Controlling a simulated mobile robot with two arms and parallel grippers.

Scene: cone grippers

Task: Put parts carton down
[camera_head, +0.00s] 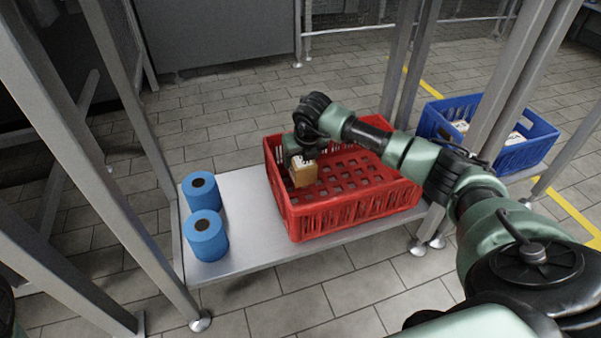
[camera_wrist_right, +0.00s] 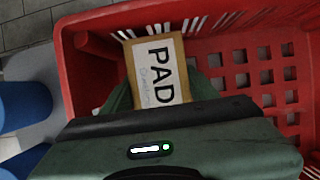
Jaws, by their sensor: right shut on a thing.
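The parts carton (camera_head: 304,174) is a small brown box with a white label. In the right wrist view the carton (camera_wrist_right: 158,72) shows a label reading "PAD". My right gripper (camera_head: 303,157) is shut on it from above, its fingers mostly hidden behind the gripper body in the wrist view. The carton is at the left end of the red crate (camera_head: 345,215), inside its walls. I cannot tell whether its underside touches the crate floor. The rest of the crate floor I can see is bare. My left gripper is not in view.
Two blue rolls (camera_head: 202,192) (camera_head: 206,236) stand on the grey shelf (camera_head: 250,249) left of the crate. A blue crate (camera_head: 527,150) with white-labelled items stands at the right. Grey metal posts (camera_head: 400,60) rise around the shelf.

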